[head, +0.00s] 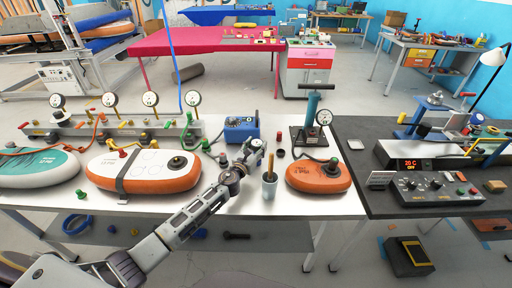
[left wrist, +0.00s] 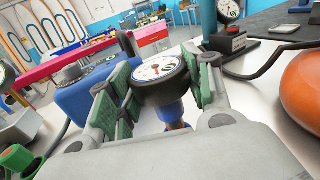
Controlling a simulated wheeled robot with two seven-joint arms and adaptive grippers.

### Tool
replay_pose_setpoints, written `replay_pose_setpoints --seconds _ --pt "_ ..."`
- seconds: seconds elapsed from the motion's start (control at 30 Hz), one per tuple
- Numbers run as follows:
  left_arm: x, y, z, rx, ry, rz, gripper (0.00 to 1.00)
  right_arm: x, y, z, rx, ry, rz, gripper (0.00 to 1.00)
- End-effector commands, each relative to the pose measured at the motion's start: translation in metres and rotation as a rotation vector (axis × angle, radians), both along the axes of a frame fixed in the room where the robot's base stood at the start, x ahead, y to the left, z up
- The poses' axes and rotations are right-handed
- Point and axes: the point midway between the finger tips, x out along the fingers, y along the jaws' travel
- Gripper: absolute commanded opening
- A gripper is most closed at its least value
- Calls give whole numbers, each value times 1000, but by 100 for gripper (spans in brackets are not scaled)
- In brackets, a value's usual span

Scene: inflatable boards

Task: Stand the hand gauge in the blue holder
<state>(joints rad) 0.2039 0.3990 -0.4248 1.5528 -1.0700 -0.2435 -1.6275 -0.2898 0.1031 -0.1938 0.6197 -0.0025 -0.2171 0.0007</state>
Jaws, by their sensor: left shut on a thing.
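A blue stem with a brownish end (left wrist: 173,112) shows below the dial, partly hidden by the gripper. In the head view the gauge is too small to make out. My right gripper is not in view.
A white-orange board (head: 143,168) lies left. A gauge manifold (head: 120,128) stands behind.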

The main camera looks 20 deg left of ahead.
Motion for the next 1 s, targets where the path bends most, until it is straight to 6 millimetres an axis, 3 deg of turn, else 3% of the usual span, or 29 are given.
replay_pose_setpoints --seconds 0.27,1.0 --pt "0 0 1 0 -1 0 23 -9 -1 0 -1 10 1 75" --pt "0 0 1 1 -1 1 23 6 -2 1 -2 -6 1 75"
